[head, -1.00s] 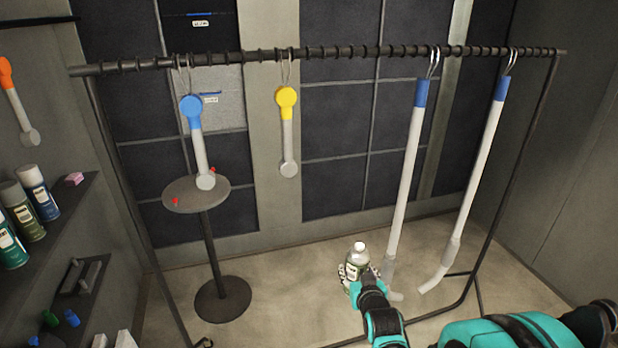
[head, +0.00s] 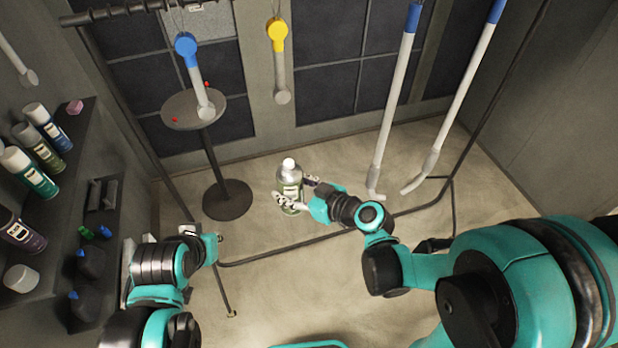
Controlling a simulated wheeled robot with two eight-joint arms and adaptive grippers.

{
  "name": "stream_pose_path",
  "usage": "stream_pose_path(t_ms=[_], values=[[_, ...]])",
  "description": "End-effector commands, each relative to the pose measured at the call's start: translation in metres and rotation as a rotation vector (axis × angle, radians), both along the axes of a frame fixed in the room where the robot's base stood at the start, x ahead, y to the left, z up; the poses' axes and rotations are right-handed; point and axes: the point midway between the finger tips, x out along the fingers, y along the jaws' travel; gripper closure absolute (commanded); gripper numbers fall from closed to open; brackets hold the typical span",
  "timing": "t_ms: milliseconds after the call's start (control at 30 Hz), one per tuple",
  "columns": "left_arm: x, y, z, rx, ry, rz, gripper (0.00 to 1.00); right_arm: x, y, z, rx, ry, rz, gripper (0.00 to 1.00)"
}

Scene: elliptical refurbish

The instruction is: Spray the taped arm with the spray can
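My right gripper (head: 297,197) is shut around a spray can (head: 290,178) with a white cap and a pale label. It holds the can upright in front of the rack. My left gripper (head: 190,234) is at lower left, empty as far as I see; its fingers are too unclear to judge. Hanging from the rack are a short blue-topped arm (head: 202,92), a short yellow-topped arm (head: 280,75) and two long white arms (head: 390,115) (head: 458,100) with blue upper ends. I cannot tell for certain which arm is the taped one.
The black rack (head: 110,13) spans the scene, its lower bar (head: 300,243) near the floor. A round stand (head: 180,122) is behind the short blue arm. A left shelf (head: 75,150) holds several cans. Open floor (head: 260,290) lies in front.

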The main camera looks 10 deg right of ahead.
Motion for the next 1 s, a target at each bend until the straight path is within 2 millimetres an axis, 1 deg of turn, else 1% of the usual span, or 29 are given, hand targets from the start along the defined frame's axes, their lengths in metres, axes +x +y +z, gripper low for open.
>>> stream_pose_path(t_ms=[33,167,400,500,600,733,1000], values=[[0.0,0.0,0.004,0.0,0.0,0.0,1.0,-0.002,0.003,0.006,0.0,0.0,0.013,0.8],[0.0,0.0,0.004,0.0,0.0,0.0,1.0,0.005,0.005,0.008,-0.001,-0.001,0.024,0.8],[0.0,0.0,0.003,0.0,0.0,0.0,1.0,0.037,0.005,0.007,0.0,0.0,0.023,0.8],[0.0,0.0,0.003,0.0,0.0,0.0,1.0,0.047,0.005,0.007,0.0,0.0,0.023,0.8],[0.0,0.0,0.004,0.0,0.0,0.0,1.0,0.054,0.005,0.007,0.0,0.0,0.023,0.8],[0.0,0.0,0.004,0.0,0.0,0.0,1.0,0.056,0.005,0.007,0.0,0.0,0.023,0.8],[0.001,0.0,0.005,0.0,0.002,-0.001,1.0,0.056,0.004,0.007,-0.001,0.0,0.023,0.8]])
